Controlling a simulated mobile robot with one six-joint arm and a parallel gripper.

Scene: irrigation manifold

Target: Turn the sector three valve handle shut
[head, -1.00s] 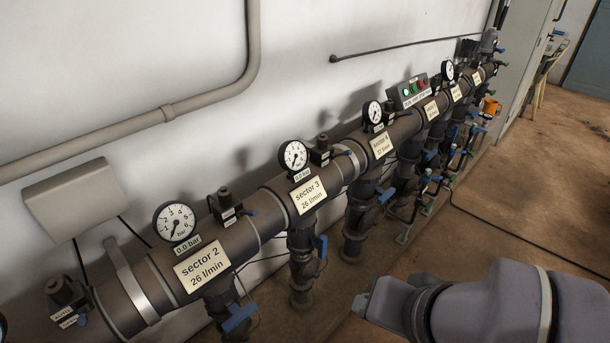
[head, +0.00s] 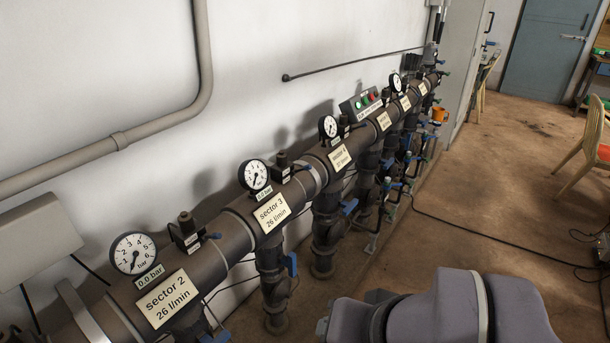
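The sector 3 label (head: 271,214), reading 26 l/min, is on the thick dark manifold pipe left of the middle. Below it a dark branch pipe (head: 271,285) drops towards the floor. The blue sector three valve handle (head: 292,265) is on the right side of this branch and looks roughly upright, along the pipe. The gauge (head: 254,175) above has its small reading plate partly visible. My purple-grey arm crosses the bottom right, right of the handle and apart from it in the picture. I cannot make out my gripper's fingers.
The sector 2 label (head: 166,299) is nearer, with a blue handle (head: 217,338) cut by the bottom edge. Another blue handle (head: 349,206) is farther along. Brown floor (head: 470,190) is open to the right, with a black cable (head: 490,240) and chairs (head: 585,150).

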